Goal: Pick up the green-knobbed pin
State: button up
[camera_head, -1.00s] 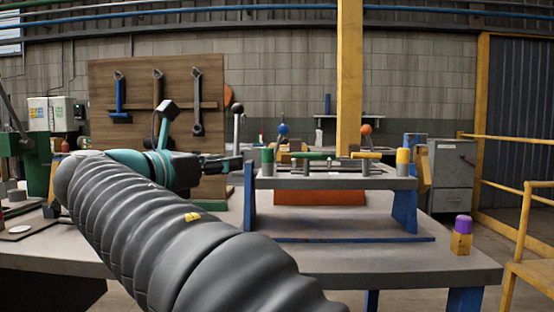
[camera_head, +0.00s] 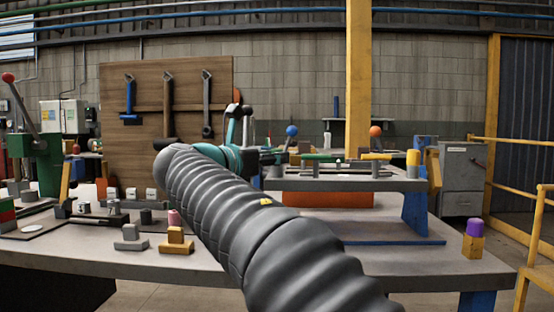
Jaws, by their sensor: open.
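In the head view, a raised grey rack (camera_head: 350,184) stands on the workbench. A green bar (camera_head: 318,157) lies level along its top. In the earlier frame an upright pin with a green knob stands at the rack's left end. Now my arm's end covers that spot and I cannot make out the pin clearly. My gripper (camera_head: 276,157) is at the rack's left end, at about knob height. It is open; its fingers are small and dark here. I cannot tell whether it touches the pin.
A yellow-topped upright pin (camera_head: 413,159) stands at the rack's right end, and a yellow bar (camera_head: 376,156) lies near it. A purple-topped yellow block (camera_head: 473,238) sits at the bench's right edge. Small blocks (camera_head: 176,240) lie at the left. The bench front (camera_head: 420,262) is clear.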

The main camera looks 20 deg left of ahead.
jog(key=shift+x, duration=1.15)
grip_shut()
jog(key=shift+r, duration=0.1)
